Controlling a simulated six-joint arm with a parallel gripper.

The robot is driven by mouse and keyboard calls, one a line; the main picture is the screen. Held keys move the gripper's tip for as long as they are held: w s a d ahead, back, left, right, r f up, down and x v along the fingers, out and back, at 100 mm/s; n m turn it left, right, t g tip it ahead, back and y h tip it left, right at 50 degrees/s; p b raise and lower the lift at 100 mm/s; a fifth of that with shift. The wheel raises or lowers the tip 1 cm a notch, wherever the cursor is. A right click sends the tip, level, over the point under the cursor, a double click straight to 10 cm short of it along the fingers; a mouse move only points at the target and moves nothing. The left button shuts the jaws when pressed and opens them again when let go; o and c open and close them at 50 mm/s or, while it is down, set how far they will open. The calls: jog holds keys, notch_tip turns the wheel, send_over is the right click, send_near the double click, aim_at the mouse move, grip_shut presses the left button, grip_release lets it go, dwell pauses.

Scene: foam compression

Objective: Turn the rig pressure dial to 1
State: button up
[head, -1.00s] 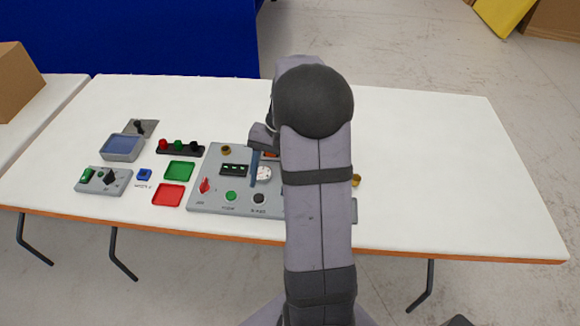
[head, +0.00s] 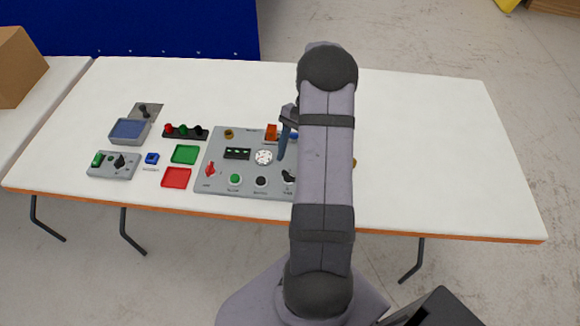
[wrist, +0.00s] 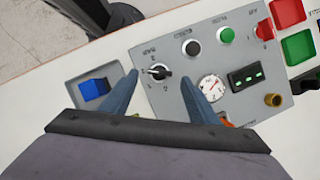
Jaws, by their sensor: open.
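The pressure dial is a small dark knob with a light pointer mark (wrist: 157,71) on the grey rig panel (wrist: 180,62), with small figures around it; I cannot read its setting surely. In the head view the dial (head: 289,176) shows at the panel's lower right, beside my arm. My gripper (wrist: 160,77) is open, its two blue fingers either side of the dial in the wrist view. I cannot tell the height of the tips above the panel. In the head view one blue finger (head: 283,143) shows; my arm hides the rest.
A round white gauge (wrist: 212,88), a black button (wrist: 191,47), a green button (wrist: 225,35) and a red lever (wrist: 264,30) are on the panel. The table (head: 430,150) is clear on the right.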

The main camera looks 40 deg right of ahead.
aim_at(289, 176)
jog(key=shift+p+x, duration=0.4)
jog(key=shift+x, duration=1.65)
jog(key=c, duration=1.1)
